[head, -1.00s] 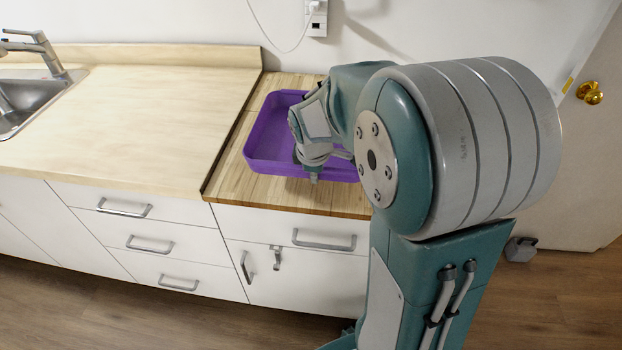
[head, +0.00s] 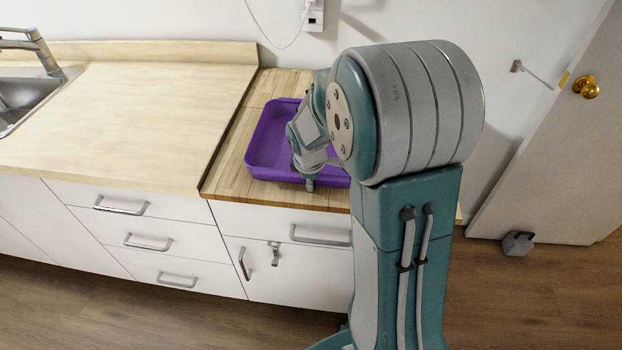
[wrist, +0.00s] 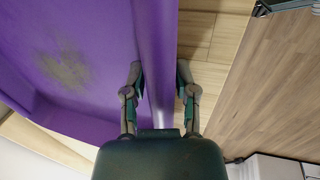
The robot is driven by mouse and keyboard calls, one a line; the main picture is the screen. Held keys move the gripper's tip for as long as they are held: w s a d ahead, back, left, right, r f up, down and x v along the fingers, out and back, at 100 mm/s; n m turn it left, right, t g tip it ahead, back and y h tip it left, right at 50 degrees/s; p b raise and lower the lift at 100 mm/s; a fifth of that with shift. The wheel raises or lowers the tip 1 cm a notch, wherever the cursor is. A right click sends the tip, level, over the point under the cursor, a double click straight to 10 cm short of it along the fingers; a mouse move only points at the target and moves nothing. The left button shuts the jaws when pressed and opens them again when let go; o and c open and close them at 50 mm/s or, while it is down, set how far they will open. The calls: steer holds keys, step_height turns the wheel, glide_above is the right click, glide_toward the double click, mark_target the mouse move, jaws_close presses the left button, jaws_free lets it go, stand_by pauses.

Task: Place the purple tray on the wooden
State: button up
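The purple tray (head: 268,140) sits over the wooden counter section at the right, upright, near its front edge. My arm hides its right part. In the wrist view the tray's wall (wrist: 154,40) runs between my two fingers. My gripper (wrist: 159,80) appears shut on this wall, one finger inside the tray and one outside. In the head view my gripper (head: 310,178) is at the tray's front wall, with its tips mostly hidden. The wooden top (head: 228,172) shows left of and in front of the tray. I cannot tell whether the whole tray base rests on it.
A paler counter (head: 125,120) with a sink (head: 25,98) lies to the left. White drawers and a cupboard (head: 290,270) with handles are below. A wall outlet (head: 314,18) with a cord is behind the tray. A door (head: 560,150) stands at the right. The floor in front is clear.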

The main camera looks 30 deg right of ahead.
stand_by(0.3)
steer(key=v, duration=1.2)
steer(key=s+a+r+m+t+y, duration=0.1)
steer(key=s+a+r+m, duration=0.2)
steer(key=s, duration=0.6)
steer(key=s+a+r+m+t, duration=0.2)
steer(key=s+a+r+m, duration=0.1)
steer(key=s+a+m, duration=0.3)
steer(key=s+m, duration=0.2)
steer(key=s, duration=0.1)
steer(key=shift+s+r+y, duration=0.2)
steer(key=shift+r+y, duration=0.05)
steer(key=shift+y, duration=0.15)
steer(key=shift+d, duration=0.1)
